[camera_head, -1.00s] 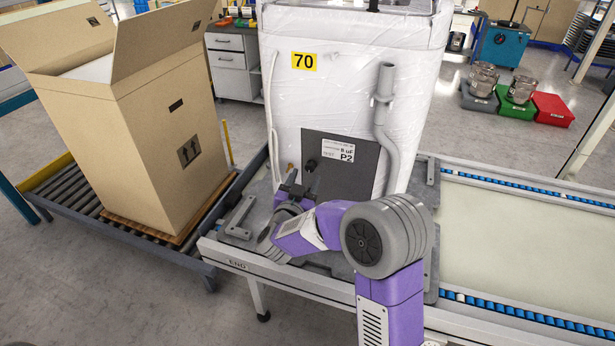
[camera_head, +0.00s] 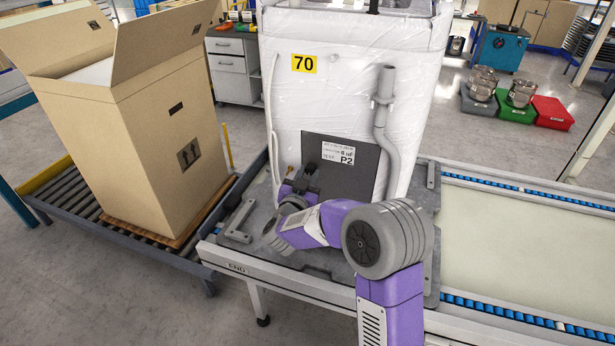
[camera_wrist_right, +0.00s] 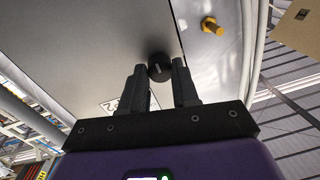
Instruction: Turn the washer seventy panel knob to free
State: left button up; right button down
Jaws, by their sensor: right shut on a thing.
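The washer (camera_head: 350,100) is wrapped in white film and bears a yellow label "70" (camera_head: 304,63). Its dark grey panel (camera_head: 370,165) is low on the facing side, with a white sticker reading "P2" (camera_head: 339,153). My right gripper (camera_head: 309,167) is at the panel's left part and hides the knob in the head view. In the right wrist view the round black knob (camera_wrist_right: 160,66), with a light mark on its face, sits between the fingertips of my right gripper (camera_wrist_right: 160,74), which is shut on it. My left gripper is not in view.
A grey drain hose (camera_head: 384,120) stands right of the panel. A yellow fitting (camera_wrist_right: 210,25) is beside the panel in the wrist view. A grey bracket (camera_head: 238,221) lies on the base plate. An open cardboard box (camera_head: 150,140) stands at left; the conveyor (camera_head: 530,235) at right is empty.

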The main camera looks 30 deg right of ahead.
jog(key=shift+r+n+p, duration=0.15)
jog(key=shift+n+p, duration=0.35)
jog(key=shift+p, duration=0.35)
jog(key=n+p, duration=0.6)
jog(key=p, duration=0.1)
jog(key=n+g+p, duration=0.1)
jog(key=n+p, duration=0.4)
jog(key=p, duration=0.3)
jog(key=shift+r+n, duration=0.2)
jog(key=shift+n, duration=0.2)
jog(key=n+p, duration=0.2)
jog(key=shift+p, duration=0.3)
jog(key=shift+f+n+p, duration=0.15)
jog(key=shift+n+p, duration=0.65)
jog(key=shift+n, duration=0.4)
jog(key=c, duration=0.8)
grip_release()
jog(key=shift+c, duration=0.2)
